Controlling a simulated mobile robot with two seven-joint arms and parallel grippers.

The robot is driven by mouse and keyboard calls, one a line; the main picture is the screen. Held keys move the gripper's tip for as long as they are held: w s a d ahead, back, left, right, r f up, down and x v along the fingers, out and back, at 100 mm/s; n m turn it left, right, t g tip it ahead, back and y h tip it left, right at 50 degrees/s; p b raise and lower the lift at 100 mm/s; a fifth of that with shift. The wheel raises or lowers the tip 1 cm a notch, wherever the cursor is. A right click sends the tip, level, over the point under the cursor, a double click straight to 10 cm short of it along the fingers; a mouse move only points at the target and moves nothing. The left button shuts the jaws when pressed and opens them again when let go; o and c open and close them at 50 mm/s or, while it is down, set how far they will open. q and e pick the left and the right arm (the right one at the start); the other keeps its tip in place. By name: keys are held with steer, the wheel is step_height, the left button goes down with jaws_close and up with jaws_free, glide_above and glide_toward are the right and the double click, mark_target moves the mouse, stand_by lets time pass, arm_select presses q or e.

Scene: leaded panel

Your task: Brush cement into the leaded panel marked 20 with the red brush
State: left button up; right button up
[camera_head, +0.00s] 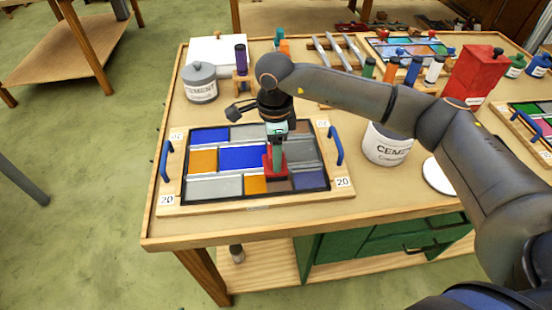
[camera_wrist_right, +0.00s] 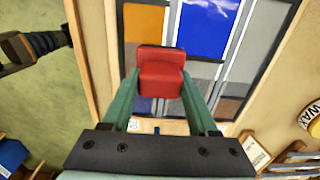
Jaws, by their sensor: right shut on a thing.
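The leaded panel marked 20 (camera_head: 240,158) lies flat in a wooden frame with blue handles at its left and right sides. Its panes are blue, orange, grey and brown. It also fills much of the right wrist view (camera_wrist_right: 208,28). My right gripper (camera_head: 276,150) is above the panel's right half, pointing down, shut on the red brush (camera_head: 270,166). In the right wrist view the red brush (camera_wrist_right: 161,75) sits between the green fingers. Its bristles are hidden, so I cannot tell whether they touch the glass. My left gripper is not in view.
A grey cement tin (camera_head: 201,86) stands behind the panel at left. A white cement tub (camera_head: 387,146) stands right of it, beside a white disc (camera_head: 438,178). Bottles and a red can (camera_head: 474,76) stand behind. The table's front strip is clear.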

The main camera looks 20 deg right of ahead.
steer(key=shift+w+d, duration=0.2)
steer(key=shift+w, duration=0.55)
steer(key=shift+b, duration=0.35)
steer(key=shift+w+d+f+b, duration=0.15)
steer(key=shift+w+b, duration=0.25)
steer(key=shift+w, duration=0.25)
steer(key=shift+w+d+b, duration=0.2)
steer(key=shift+w+b, duration=0.1)
steer(key=shift+w, duration=0.5)
steer(key=shift+w+d+b, duration=0.2)
steer(key=shift+w+b, duration=0.25)
steer(key=shift+w, duration=0.35)
steer(key=shift+w+d, duration=0.2)
steer(key=shift+w, duration=0.5)
